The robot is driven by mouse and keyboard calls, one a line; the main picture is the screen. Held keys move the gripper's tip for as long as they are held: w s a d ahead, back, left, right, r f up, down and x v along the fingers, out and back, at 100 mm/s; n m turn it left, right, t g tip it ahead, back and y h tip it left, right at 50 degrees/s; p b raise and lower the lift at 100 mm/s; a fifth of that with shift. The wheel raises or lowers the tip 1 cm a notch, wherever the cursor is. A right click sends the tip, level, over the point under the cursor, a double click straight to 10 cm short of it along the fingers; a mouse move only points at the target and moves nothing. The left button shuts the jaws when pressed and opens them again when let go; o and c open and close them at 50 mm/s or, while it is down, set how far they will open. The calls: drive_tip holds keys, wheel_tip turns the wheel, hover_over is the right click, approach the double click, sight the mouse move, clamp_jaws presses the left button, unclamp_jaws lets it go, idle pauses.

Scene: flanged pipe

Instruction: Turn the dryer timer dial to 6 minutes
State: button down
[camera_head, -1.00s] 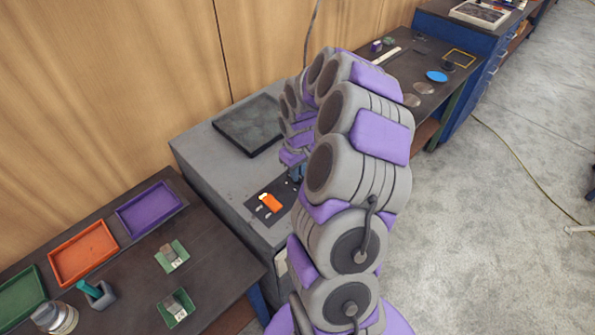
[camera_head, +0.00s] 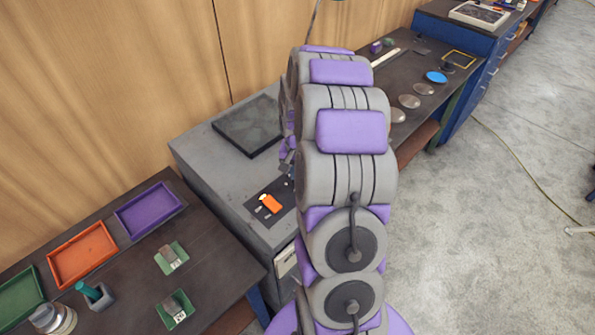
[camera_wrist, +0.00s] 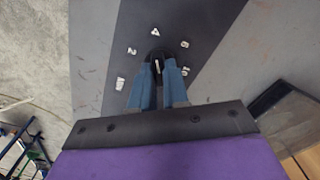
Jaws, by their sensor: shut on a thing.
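The dryer timer dial (camera_wrist: 156,60) is a small dark round knob with a pale pointer mark, seen in the wrist view. Pale raised marks ring it: a 2 (camera_wrist: 132,51) at upper left, a 4 (camera_wrist: 155,31) above, what looks like a 6 (camera_wrist: 185,44) at upper right, and others lower down, partly hard to read. The pointer mark looks roughly upright, toward the 4. My gripper (camera_wrist: 159,75) has its blue fingers on either side of the knob, shut on it. In the head view my arm hides the dial and most of the gripper.
The dial sits on a dark panel (camera_wrist: 200,15) on the grey cabinet (camera_head: 215,165). An orange item (camera_head: 270,202) lies on the dark patch there. A dark square plate (camera_head: 247,125) is behind. Tables with trays (camera_head: 82,254) and discs (camera_head: 409,101) flank the cabinet.

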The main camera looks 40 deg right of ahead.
drive_tip(key=m+p, duration=0.2)
drive_tip(key=m, duration=0.4)
drive_tip(key=m+p, duration=0.3)
drive_tip(key=m, duration=0.3)
drive_tip(key=shift+m, duration=0.3)
idle(0.4)
drive_tip(key=c, duration=1.2)
unclamp_jaws()
drive_tip(key=shift+w+f, duration=0.1)
drive_tip(key=shift+o, duration=0.4)
wheel_tip(320, 180, up, 17)
drive_tip(key=p, duration=0.1)
drive_tip(key=shift+r, duration=0.2)
